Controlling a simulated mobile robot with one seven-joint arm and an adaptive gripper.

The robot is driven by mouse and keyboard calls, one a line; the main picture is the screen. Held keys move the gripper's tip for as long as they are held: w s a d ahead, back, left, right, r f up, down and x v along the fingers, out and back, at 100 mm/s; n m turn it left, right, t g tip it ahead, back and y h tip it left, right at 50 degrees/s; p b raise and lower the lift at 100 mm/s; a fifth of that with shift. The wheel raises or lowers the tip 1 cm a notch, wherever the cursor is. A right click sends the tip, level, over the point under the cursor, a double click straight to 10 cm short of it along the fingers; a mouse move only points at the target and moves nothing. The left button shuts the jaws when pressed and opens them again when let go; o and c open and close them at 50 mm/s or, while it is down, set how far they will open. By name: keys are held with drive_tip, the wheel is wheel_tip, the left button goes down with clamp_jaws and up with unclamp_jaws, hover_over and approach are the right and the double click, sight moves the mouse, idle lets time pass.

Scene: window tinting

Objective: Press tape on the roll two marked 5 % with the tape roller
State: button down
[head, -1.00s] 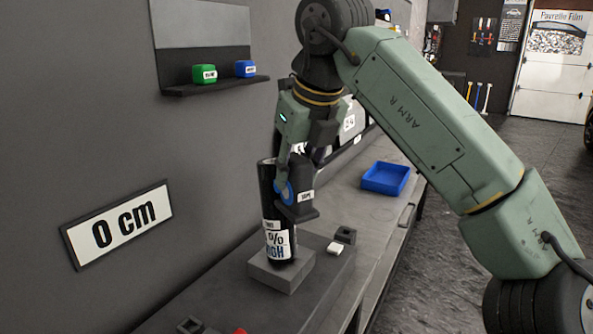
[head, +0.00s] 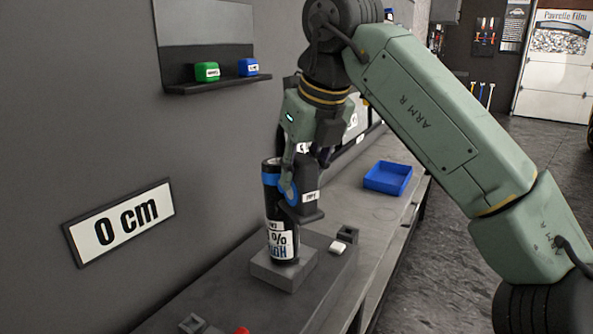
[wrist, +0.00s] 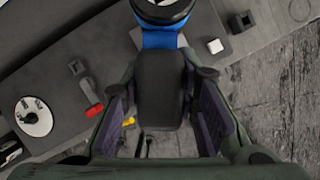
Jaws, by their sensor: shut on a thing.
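The black film roll (head: 282,222) stands upright on a grey block (head: 285,271) on the bench. Its label shows a percent sign; the digit is not readable. A blue tape band (head: 271,179) shows around its upper part. My gripper (head: 300,178) is shut on the dark tape roller (head: 311,203), which has a white label and a blue disc. The roller is right against the roll's upper right side. In the wrist view the roller body (wrist: 163,85) sits between my fingers, with blue tape (wrist: 160,39) beyond it at the roll (wrist: 163,10).
A blue tray (head: 387,178) lies further along the bench. A small white block (head: 337,247) and a dark holder (head: 348,234) are right of the roll. Green (head: 207,72) and blue (head: 248,67) pieces sit on the wall shelf. A sign (head: 121,221) reads 0 cm.

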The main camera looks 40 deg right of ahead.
sight(311, 200)
drive_tip(key=shift+s+a+b, duration=0.2)
drive_tip(key=shift+s+b, duration=0.4)
drive_tip(key=shift+s, duration=1.7)
drive_tip(key=shift+s, duration=0.1)
